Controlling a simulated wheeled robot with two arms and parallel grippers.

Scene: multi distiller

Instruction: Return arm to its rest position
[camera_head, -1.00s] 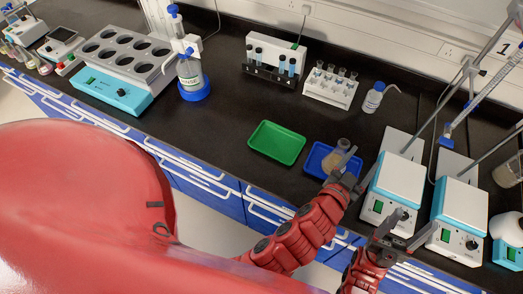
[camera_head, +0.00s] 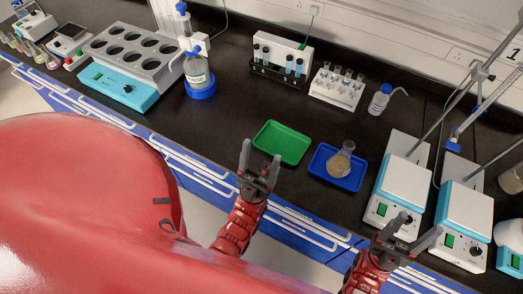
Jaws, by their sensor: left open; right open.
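My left gripper (camera_head: 259,167) is open and empty, in front of the green tray near the bench's front edge. My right gripper (camera_head: 409,231) is open and empty, in front of the left white-and-teal hotplate. A glass flask (camera_head: 341,160) with tan contents stands upright in the blue tray (camera_head: 353,183), apart from both grippers. The green tray (camera_head: 288,136) is empty.
Two stirrer hotplates (camera_head: 401,185) with stands and rods are at the right. A wash bottle (camera_head: 379,99), tube racks (camera_head: 337,89) and a multi-well heating block (camera_head: 130,60) line the back. The black bench (camera_head: 215,125) is clear left of the green tray.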

